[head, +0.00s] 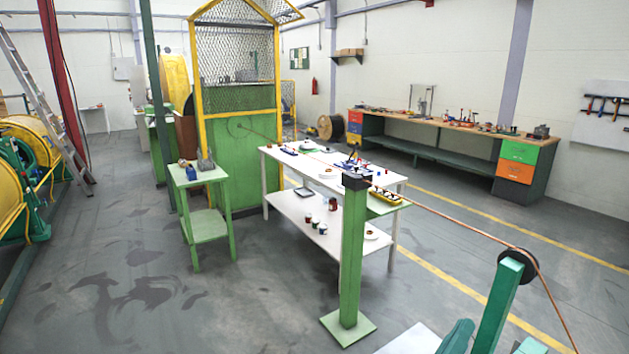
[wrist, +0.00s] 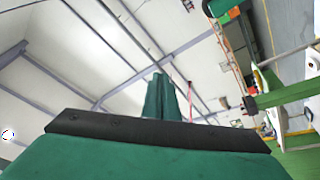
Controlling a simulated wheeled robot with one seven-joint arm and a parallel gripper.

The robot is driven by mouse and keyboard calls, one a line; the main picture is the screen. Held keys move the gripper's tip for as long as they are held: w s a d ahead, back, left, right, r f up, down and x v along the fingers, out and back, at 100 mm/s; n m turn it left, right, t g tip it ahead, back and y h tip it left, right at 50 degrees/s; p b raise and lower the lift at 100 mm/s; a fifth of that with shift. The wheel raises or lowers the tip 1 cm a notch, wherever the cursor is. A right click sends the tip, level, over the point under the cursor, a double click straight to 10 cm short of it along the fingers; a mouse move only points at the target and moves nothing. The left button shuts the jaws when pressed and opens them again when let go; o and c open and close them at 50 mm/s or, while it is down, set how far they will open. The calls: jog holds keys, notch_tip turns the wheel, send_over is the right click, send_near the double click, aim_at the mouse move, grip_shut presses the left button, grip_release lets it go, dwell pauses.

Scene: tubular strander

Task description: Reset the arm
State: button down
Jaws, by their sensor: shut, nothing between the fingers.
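My gripper (wrist: 161,82) shows in the wrist view, above the dark bar across its green body. Its two green fingers are together, with nothing between them. They point up toward the pale ceiling and its beams, and nothing touches them. The wrist view is turned, with the workshop along its right side.
A white table (head: 282,205) with small items stands mid-floor, beside a green post (head: 353,250). A copper-coloured wire (head: 455,221) runs past it to a black pulley (head: 518,267) at the right. A green side table (head: 208,226) stands left; open floor lies front left.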

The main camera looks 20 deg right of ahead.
jog(key=s+a+f+n+t+y, duration=0.2)
jog(key=a+f+n+t+y, duration=0.9)
jog(key=a+f, duration=0.95)
jog(key=s+a+f+m+g+y, duration=0.2)
jog(key=s+a+f+m+y, duration=0.2)
jog(key=s+a, duration=0.4)
jog(key=s+a+f+m+g+y, duration=0.3)
jog(key=s+a+f, duration=0.2)
jog(key=s, duration=0.9)
jog(key=a, duration=0.3)
jog(key=shift+a+f+m+g+y, duration=0.15)
jog(key=shift+m+g+y, duration=0.15)
jog(key=shift+m+y, duration=0.1)
